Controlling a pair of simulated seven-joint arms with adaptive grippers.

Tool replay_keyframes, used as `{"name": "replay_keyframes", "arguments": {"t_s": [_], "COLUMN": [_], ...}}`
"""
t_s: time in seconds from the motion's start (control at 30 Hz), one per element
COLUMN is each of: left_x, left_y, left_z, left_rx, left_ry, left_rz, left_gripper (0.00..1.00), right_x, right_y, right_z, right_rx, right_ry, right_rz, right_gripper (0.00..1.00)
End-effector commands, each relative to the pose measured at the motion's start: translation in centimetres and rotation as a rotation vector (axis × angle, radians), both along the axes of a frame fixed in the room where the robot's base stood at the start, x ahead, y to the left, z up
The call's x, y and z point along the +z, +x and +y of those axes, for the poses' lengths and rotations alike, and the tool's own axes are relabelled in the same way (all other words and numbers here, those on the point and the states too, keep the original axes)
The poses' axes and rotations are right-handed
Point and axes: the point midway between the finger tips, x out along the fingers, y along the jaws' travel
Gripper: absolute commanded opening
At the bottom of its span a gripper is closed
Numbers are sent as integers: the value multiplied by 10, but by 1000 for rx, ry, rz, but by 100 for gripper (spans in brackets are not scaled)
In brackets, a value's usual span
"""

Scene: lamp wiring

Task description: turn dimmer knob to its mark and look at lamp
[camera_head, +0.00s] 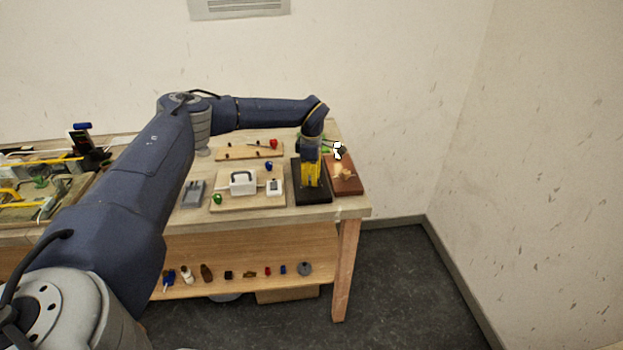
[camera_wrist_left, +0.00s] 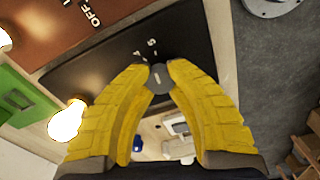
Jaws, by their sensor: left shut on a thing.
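My left gripper (camera_head: 311,184) reaches down over a black panel (camera_head: 312,199) near the right end of the workbench. In the left wrist view, the yellow fingers of my left gripper (camera_wrist_left: 158,72) are shut on a dark round dimmer knob (camera_wrist_left: 158,80) with a pale line on its top. White marks (camera_wrist_left: 145,50) are printed on the black panel (camera_wrist_left: 95,68) beside the knob; some are hidden by the fingers. A glowing lamp bulb (camera_wrist_left: 67,122) is at the left, and another lit bulb (camera_wrist_left: 4,38) is at the left edge. My right gripper does not show.
A reddish-brown board (camera_head: 346,184) with "OFF" lettering in the wrist view lies right of the black panel. A wooden board (camera_head: 235,203) with a white box (camera_head: 243,183) stands to the left. The shelf below holds several small parts. Floor to the right is clear.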

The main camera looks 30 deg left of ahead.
Motion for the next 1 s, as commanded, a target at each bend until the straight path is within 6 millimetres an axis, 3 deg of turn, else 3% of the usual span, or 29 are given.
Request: {"name": "replay_keyframes", "arguments": {"t_s": [0.67, 0.7, 0.93, 1.0], "left_x": [0, 0, 0, 0], "left_y": [0, 0, 0, 0], "left_z": [0, 0, 0, 0], "left_rx": [-52, -52, -52, -52], "left_ry": [0, 0, 0, 0], "left_rz": [-1, -1, 0, 0], "left_gripper": [0, 20, 47, 50], "right_x": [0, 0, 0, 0], "right_y": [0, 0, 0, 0], "right_z": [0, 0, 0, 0], "right_rx": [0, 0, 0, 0], "right_ry": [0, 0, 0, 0], "right_rz": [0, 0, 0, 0], "right_gripper": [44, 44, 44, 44]}}
